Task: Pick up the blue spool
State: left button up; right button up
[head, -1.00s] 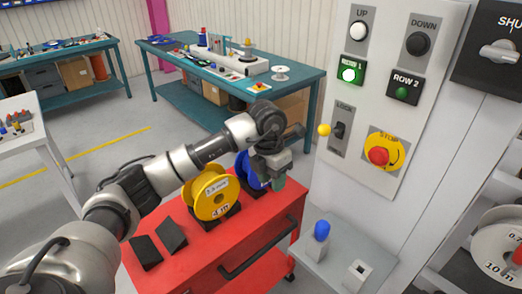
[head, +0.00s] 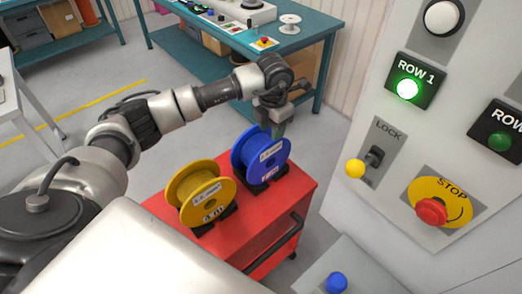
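The blue spool (head: 254,158) stands upright on the red cart (head: 293,190), in a dark holder near the cart's far end. White labels show on its face. My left gripper (head: 277,130) points down at the top right rim of the blue spool. Its greenish fingertips overlap the rim in the picture. I cannot tell whether they touch it, and the gap between the fingers does not show. My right gripper is out of view.
A yellow spool (head: 208,196) stands on the cart, left of and nearer than the blue one. A control panel (head: 387,205) with a red stop button (head: 432,211) and a lit ROW 1 button (head: 407,89) rises on the right. A teal workbench (head: 305,38) stands behind.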

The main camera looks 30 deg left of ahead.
aim_at(270, 142)
pick_arm(q)
jog(key=shift+w+a+f, duration=0.1)
jog(key=shift+f, duration=0.35)
notch_tip(270, 142, down, 4)
jog(key=shift+w+a+f+p, duration=0.1)
jog(key=shift+w+p, duration=0.05)
jog(key=shift+p, duration=1)
jog(key=shift+f, duration=0.55)
jog(key=c, duration=0.7)
grip_shut()
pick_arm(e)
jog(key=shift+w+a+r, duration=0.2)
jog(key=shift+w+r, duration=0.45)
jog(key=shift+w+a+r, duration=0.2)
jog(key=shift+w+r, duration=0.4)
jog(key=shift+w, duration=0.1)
